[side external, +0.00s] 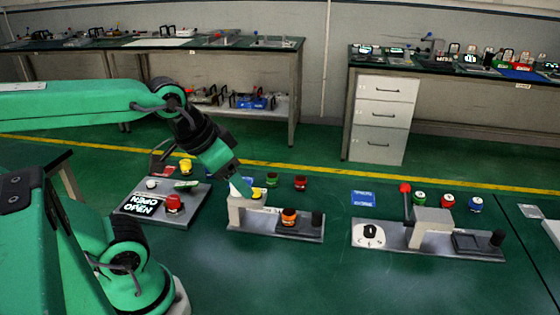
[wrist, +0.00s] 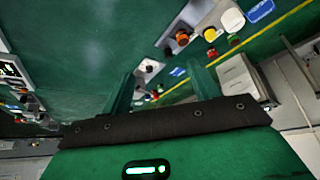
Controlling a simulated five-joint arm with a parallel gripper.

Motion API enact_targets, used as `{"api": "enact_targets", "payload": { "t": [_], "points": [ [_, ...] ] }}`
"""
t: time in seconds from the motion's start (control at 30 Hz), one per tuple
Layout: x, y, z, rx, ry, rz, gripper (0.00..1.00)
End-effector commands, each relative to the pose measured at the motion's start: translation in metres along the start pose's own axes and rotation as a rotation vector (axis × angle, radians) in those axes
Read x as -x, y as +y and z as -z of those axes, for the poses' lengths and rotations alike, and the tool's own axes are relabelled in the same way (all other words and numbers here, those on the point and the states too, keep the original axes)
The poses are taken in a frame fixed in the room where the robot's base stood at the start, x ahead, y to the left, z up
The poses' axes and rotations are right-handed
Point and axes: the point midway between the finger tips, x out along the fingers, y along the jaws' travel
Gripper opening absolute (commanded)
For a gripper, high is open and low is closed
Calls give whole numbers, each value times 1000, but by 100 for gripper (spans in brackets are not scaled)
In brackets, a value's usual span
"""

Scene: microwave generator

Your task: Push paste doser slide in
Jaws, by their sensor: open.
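Two slide devices stand on the green table, and no label tells me which is the paste doser. The middle one has a pale upright block (side external: 240,212), a dark slide with an orange-topped jar (side external: 289,216) on it, and a black handle post (side external: 317,219) at its right end. The right one has a grey block (side external: 432,226), a red-ball lever (side external: 405,188) and a dark tray slide (side external: 477,243) with a black knob (side external: 497,238). Both slides stick out to the right of their blocks. My gripper (side external: 235,183) is open and empty, above or behind the middle block. The orange jar also shows in the wrist view (wrist: 182,38).
A grey panel (side external: 195,206) with a red button and a lit sign lies left of the middle device. Several coloured jars (side external: 300,183) stand behind the devices. A blue card (side external: 363,198) lies behind the right device. The table in front is clear.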

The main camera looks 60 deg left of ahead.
Motion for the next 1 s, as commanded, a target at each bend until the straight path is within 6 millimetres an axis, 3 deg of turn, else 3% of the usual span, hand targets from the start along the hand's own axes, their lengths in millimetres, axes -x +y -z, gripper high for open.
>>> {"api": "enact_targets", "payload": {
  "t": [0.43, 0.53, 0.67, 1.0],
  "points": [
    [0, 0, 0, 0, 0, 0, 61],
    [0, 0, 0, 1, 0, 0, 48],
    [-1, 0, 3, 7, -6, 0, 48],
    [-14, -1, 32, 83, -77, 5, 48]
  ]
}}
